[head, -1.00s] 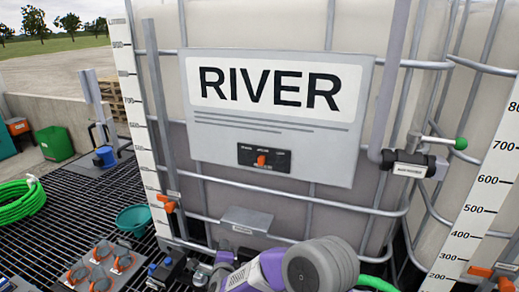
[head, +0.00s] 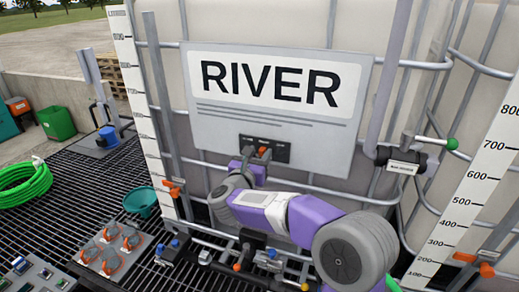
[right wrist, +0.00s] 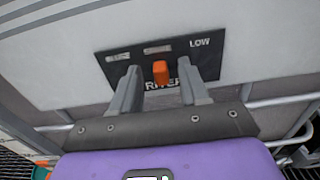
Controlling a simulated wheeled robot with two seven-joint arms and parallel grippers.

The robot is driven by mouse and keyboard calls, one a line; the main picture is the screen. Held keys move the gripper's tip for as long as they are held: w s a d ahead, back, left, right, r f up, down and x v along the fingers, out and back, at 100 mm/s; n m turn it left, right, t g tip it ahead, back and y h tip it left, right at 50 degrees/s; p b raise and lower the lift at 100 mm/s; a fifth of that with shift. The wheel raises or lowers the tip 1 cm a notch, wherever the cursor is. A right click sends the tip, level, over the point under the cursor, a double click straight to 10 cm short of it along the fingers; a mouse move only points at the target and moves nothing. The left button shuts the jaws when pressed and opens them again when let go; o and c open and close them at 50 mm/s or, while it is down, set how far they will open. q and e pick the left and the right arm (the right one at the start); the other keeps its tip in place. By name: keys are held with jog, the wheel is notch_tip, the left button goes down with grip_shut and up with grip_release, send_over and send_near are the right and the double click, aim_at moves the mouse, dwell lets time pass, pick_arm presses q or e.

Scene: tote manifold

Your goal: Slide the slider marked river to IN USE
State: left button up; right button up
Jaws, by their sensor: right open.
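The slider is a small orange knob (head: 263,151) on a black plate (head: 281,154) low on the white RIVER sign (head: 275,90). In the right wrist view the knob (right wrist: 160,72) stands near the middle of the plate (right wrist: 112,68), with "RIVER" partly hidden below it. The label at the right reads LOW; the left and middle labels are too blurred to read. My right gripper (head: 257,157) is at the plate. Its open fingers (right wrist: 160,85) stand on either side of the knob, with gaps visible. My left gripper is not in view.
A grey pipe and valve with a green-knobbed lever (head: 452,143) stand right of the sign. Cage bars (head: 310,186) run below it. Orange-handled valves (head: 131,243), a teal bowl (head: 141,201) and a green hose (head: 24,185) lie at the left on the grating.

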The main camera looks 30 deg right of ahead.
jog(key=shift+w+d, duration=0.4)
jog(key=shift+c, duration=0.2)
grip_shut()
